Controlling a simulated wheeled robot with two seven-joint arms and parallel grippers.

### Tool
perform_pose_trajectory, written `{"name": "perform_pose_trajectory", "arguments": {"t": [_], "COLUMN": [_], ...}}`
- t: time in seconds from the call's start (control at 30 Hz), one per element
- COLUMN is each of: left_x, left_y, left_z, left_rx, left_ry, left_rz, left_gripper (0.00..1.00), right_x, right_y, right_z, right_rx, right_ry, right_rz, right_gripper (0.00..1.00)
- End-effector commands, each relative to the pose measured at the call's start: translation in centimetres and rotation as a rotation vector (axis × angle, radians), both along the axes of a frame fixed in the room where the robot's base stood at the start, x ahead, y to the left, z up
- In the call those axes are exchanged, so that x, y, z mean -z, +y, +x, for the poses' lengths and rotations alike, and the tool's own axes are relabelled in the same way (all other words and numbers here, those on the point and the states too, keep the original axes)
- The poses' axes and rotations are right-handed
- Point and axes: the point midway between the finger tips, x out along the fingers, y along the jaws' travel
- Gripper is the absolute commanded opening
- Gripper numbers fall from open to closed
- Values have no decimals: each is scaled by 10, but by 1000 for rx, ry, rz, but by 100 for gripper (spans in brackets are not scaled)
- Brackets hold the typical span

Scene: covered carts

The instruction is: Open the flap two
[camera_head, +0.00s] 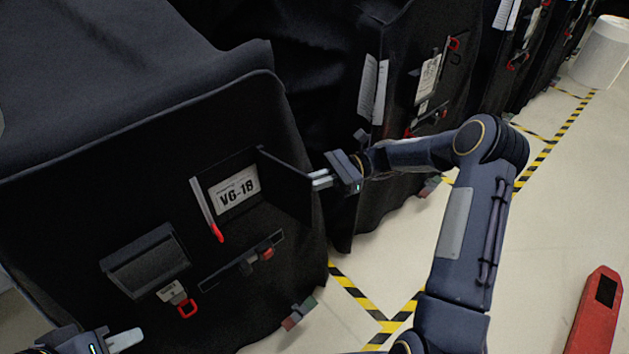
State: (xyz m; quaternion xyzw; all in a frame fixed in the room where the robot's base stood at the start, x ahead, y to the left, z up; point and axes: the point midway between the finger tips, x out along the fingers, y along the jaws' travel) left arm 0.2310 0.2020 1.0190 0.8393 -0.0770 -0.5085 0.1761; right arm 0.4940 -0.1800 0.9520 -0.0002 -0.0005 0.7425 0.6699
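A black covered cart front (120,215) fills the left of the head view. A dark flap (287,184) on it stands out from the front beside a white label reading VG-18 (236,190). My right gripper (319,178) is at the flap's outer edge, with its two pale fingers close together. The fingertips are partly hidden by the flap, and I cannot tell whether they touch it. My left gripper (125,340) is at the bottom left corner, away from the flap and cut off by the frame. Only a pale finger shows clearly.
The cart front also has a black handle pocket (146,261), a red-tipped strip (207,210) and a latch bar (242,260). More covered carts (425,85) stand behind. Free floor (545,230) with yellow-black tape lies to the right. A red object (596,315) is at the lower right.

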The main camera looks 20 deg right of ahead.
Motion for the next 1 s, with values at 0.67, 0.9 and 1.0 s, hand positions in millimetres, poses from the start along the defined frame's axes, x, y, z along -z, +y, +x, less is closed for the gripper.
{"name": "perform_pose_trajectory", "arguments": {"t": [0.67,0.9,1.0], "left_x": [-1,-1,-1], "left_y": [0,0,0], "left_z": [0,0,0], "left_rx": [0,0,0], "left_ry": [0,0,0], "left_rz": [0,0,0], "left_gripper": [30,30,30], "right_x": [-3,-2,-2], "right_y": [8,6,5], "right_z": [4,3,3], "right_rx": [3,4,4], "right_ry": [-6,-4,-3], "right_rz": [11,7,6], "right_gripper": [15,30,30]}}
